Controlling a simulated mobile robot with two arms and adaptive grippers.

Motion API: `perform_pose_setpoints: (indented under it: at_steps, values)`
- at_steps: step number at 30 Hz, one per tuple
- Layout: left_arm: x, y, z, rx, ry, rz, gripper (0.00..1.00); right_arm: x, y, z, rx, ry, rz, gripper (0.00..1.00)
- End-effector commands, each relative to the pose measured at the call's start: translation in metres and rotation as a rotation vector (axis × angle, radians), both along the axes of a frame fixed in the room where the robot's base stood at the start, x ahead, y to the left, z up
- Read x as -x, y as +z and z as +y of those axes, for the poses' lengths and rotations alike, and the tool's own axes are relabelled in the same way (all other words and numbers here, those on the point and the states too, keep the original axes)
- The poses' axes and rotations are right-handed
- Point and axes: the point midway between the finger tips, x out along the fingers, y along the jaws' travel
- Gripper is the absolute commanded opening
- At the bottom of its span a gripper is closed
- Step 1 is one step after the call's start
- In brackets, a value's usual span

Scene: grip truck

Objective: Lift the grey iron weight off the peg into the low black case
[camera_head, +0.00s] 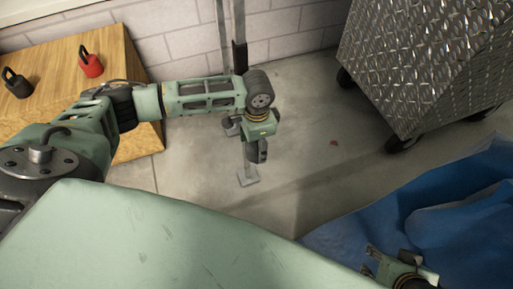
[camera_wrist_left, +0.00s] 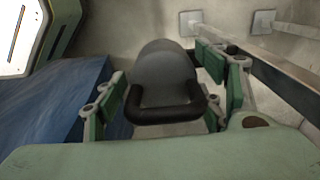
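The grey iron weight (camera_wrist_left: 163,75) with its black looped handle sits between the fingers of my left gripper (camera_wrist_left: 163,108) in the left wrist view. The gripper seems closed on it, with a finger at each side of the handle. In the head view my left gripper (camera_head: 259,140) points down near the metal stand, with the dark weight (camera_head: 257,152) small and partly hidden at it, above the floor. My right gripper (camera_head: 395,268) is at the lower right edge, partly cut off; its opening is unclear. I cannot make out the peg or the low black case.
A wooden box (camera_head: 150,150) at the left carries a black weight (camera_head: 17,84) and a red weight (camera_head: 91,65). A metal stand (camera_head: 223,40) is by the brick wall. A wheeled diamond-plate chest (camera_head: 425,60) and a blue tarp (camera_head: 400,215) are at the right. Bare floor lies between.

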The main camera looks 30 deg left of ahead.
Motion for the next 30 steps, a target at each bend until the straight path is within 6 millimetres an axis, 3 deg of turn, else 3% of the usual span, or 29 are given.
perform_pose_setpoints:
  at_steps: [20, 30]
  values:
    - [0.0023, -0.0009, -0.0021, 0.004, -0.003, 0.006, 0.01, 0.0001, -0.0001, -0.0002, 0.000, 0.000, 0.001, 0.40]
    - [0.0007, 0.0015, -0.0032, 0.006, -0.003, 0.002, 0.00, 0.0003, 0.0002, -0.0001, 0.000, 0.000, 0.001, 0.40]
